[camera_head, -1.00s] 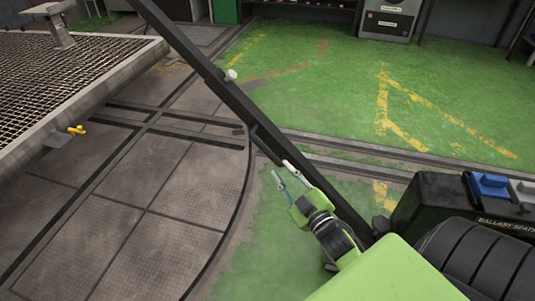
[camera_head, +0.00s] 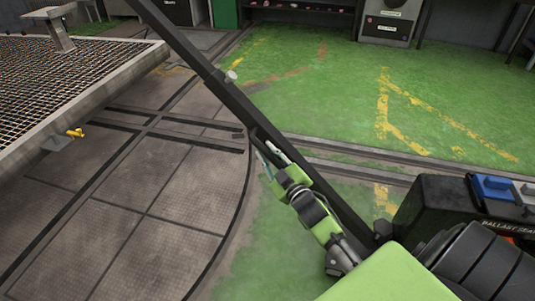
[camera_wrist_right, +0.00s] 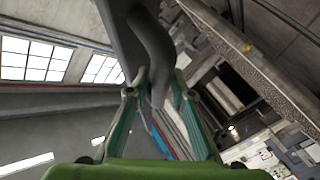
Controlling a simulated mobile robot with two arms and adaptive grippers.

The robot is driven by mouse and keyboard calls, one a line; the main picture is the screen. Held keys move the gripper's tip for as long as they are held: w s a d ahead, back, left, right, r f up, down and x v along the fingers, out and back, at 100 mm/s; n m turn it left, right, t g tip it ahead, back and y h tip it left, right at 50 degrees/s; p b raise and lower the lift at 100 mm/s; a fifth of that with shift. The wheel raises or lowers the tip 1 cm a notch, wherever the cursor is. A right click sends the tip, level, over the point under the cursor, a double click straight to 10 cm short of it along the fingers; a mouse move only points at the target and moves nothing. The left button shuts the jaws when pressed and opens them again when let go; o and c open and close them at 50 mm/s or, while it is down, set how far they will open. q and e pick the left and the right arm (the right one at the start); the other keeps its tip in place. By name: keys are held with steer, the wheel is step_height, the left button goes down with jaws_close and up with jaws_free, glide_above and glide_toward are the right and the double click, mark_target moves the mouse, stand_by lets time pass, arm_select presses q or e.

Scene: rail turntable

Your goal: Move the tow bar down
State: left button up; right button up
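The tow bar (camera_head: 228,92) is a long dark bar that slants from the lower right up to the top left in the head view. A dark curved handle (camera_head: 254,137) sits on its side; it also shows in the right wrist view (camera_wrist_right: 152,45), hanging down between the fingers. My right gripper (camera_head: 270,155) is at this handle, below and left of the bar. In the right wrist view its green fingers (camera_wrist_right: 160,88) stand open on either side of the handle's end. Contact is not clear. My left gripper is not in view.
A raised mesh-topped platform (camera_head: 105,71) with a yellow fitting (camera_head: 75,133) stands at the left. A black box (camera_head: 436,205) with a blue top piece (camera_head: 491,186) stands at the right. The green floor (camera_head: 320,85) behind the bar is clear. Cabinets (camera_head: 387,22) line the back.

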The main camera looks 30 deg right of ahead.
jaws_close()
steer(key=shift+f, duration=0.15)
